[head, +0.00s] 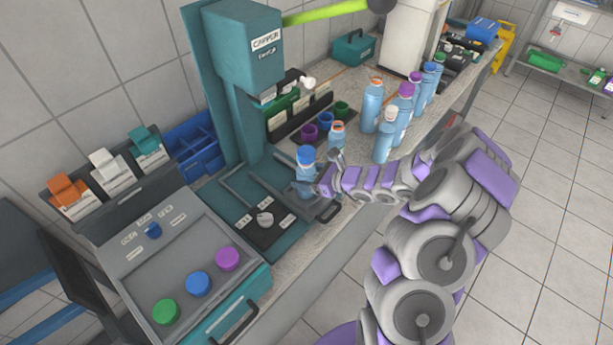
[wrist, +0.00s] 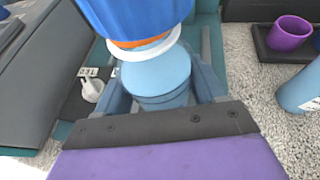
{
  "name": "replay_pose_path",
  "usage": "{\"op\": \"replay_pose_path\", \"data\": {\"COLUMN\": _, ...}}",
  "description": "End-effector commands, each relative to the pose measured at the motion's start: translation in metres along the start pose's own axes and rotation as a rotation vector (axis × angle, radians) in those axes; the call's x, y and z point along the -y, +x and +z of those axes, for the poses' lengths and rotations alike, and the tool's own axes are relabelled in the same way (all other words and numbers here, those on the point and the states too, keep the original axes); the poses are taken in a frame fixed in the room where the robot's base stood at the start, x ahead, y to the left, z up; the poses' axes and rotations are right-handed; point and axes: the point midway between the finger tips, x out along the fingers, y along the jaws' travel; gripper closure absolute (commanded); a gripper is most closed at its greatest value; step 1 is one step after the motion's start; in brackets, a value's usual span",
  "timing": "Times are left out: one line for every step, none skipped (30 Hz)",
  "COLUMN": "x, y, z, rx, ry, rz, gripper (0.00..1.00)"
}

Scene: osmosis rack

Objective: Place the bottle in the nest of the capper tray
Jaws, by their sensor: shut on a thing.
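The bottle (head: 305,174) is light blue with a blue cap and an orange ring, and it stands upright in my gripper (head: 308,189). In the wrist view the bottle (wrist: 158,80) fills the middle, with a finger on each side of it. My gripper (wrist: 160,98) is shut on its body below the neck. The capper tray (head: 240,214) is a dark plate with white labels and a round grey knob, in front of the teal capper (head: 245,60). The bottle is at the tray's right side. Its base and the nest are hidden, so I cannot tell whether it touches the tray.
An orange-capped bottle (head: 337,136) stands close behind my gripper. Several taller bottles stand further right. Purple and green cups (head: 310,132) sit behind. A panel with coloured caps (head: 198,284) is at the front left, and a blue caddy (head: 195,145) is left of the capper.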

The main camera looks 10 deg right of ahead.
Motion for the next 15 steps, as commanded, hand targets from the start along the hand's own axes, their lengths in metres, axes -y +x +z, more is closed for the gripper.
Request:
{"op": "replay_pose_path", "data": {"x": 0.0000, "y": 0.0002, "z": 0.0000, "rx": 0.001, "ry": 0.000, "rz": 0.000, "gripper": 0.74}}
{"op": "replay_pose_path", "data": {"x": 0.0000, "y": 0.0005, "z": -0.0006, "rx": 0.001, "ry": 0.000, "rz": 0.000, "gripper": 0.74}}
{"op": "replay_pose_path", "data": {"x": -0.0001, "y": 0.0005, "z": -0.0006, "rx": 0.000, "ry": -0.001, "rz": 0.001, "gripper": 0.28}}
{"op": "replay_pose_path", "data": {"x": -0.0002, "y": 0.0004, "z": -0.0006, "rx": 0.000, "ry": -0.001, "rz": 0.001, "gripper": 0.25}}
{"op": "replay_pose_path", "data": {"x": -0.0001, "y": 0.0004, "z": -0.0005, "rx": 0.000, "ry": -0.001, "rz": 0.001, "gripper": 0.22}}
{"op": "replay_pose_path", "data": {"x": -0.0001, "y": 0.0004, "z": -0.0005, "rx": 0.000, "ry": -0.001, "rz": 0.000, "gripper": 0.18}}
{"op": "replay_pose_path", "data": {"x": -0.0001, "y": 0.0004, "z": -0.0007, "rx": 0.000, "ry": -0.001, "rz": 0.001, "gripper": 0.15}}
{"op": "replay_pose_path", "data": {"x": 0.0000, "y": 0.0004, "z": -0.0007, "rx": 0.000, "ry": -0.001, "rz": 0.000, "gripper": 0.12}}
{"op": "replay_pose_path", "data": {"x": -0.0001, "y": 0.0004, "z": -0.0007, "rx": 0.000, "ry": 0.000, "rz": 0.001, "gripper": 0.08}}
{"op": "replay_pose_path", "data": {"x": 0.0000, "y": 0.0004, "z": -0.0007, "rx": 0.000, "ry": 0.000, "rz": 0.000, "gripper": 0.06}}
{"op": "replay_pose_path", "data": {"x": 0.0000, "y": 0.0004, "z": -0.0007, "rx": 0.000, "ry": 0.000, "rz": 0.001, "gripper": 0.05}}
{"op": "replay_pose_path", "data": {"x": 0.0000, "y": 0.0005, "z": -0.0008, "rx": -0.001, "ry": 0.000, "rz": 0.000, "gripper": 0.05}}
{"op": "replay_pose_path", "data": {"x": 0.0000, "y": 0.0005, "z": -0.0008, "rx": -0.001, "ry": 0.000, "rz": 0.000, "gripper": 0.05}}
{"op": "replay_pose_path", "data": {"x": -0.0001, "y": 0.0005, "z": -0.0007, "rx": 0.000, "ry": 0.000, "rz": 0.001, "gripper": 0.05}}
{"op": "replay_pose_path", "data": {"x": 0.0000, "y": 0.0005, "z": -0.0008, "rx": -0.001, "ry": 0.000, "rz": 0.000, "gripper": 0.05}}
